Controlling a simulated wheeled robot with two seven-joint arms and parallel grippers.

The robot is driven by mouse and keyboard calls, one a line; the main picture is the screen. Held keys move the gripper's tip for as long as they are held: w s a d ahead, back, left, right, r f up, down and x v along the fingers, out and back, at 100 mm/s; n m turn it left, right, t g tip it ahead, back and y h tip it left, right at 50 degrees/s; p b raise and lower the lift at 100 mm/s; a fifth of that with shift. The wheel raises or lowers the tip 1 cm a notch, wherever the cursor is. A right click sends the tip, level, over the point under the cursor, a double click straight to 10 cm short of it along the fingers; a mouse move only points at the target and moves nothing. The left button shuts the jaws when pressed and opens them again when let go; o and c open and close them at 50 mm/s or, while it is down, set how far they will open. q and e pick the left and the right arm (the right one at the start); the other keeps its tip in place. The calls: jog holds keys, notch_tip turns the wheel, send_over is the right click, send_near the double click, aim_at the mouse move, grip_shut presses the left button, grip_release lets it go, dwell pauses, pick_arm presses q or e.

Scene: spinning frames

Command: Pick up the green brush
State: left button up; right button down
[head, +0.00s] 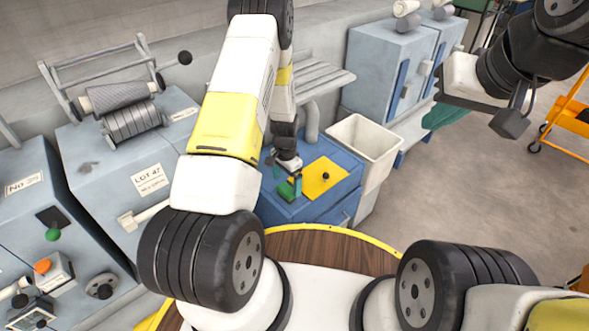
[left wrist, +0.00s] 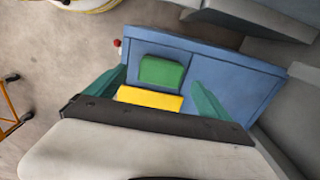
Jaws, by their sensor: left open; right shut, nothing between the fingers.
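The green brush (left wrist: 162,72) shows as a green block on top of the blue cabinet (left wrist: 222,72) in the left wrist view. In the head view, a green patch low by my left gripper (head: 288,184) looks like it, partly hidden by the fingers. My left gripper, pointing down over the cabinet, is open with teal fingers. In the left wrist view my left gripper (left wrist: 160,96) has one finger each side of the brush's line, with the brush beyond the palm edge; contact cannot be told. My right gripper (head: 445,115) is shut and empty, far to the right.
A yellow panel (head: 322,177) with a black knob lies on the cabinet (head: 345,187). A white bin (head: 365,140) stands just behind right. Grey-blue machines (head: 110,175) fill the left, and lockers (head: 385,70) stand at the back. Open floor lies to the right, near an orange cart (head: 572,112).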

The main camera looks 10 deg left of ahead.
aim_at(286, 189)
pick_arm(q)
notch_tip(286, 189, down, 5)
jog(key=shift+r, duration=0.2)
jog(key=shift+c, duration=0.2)
jog(key=c, duration=1.4)
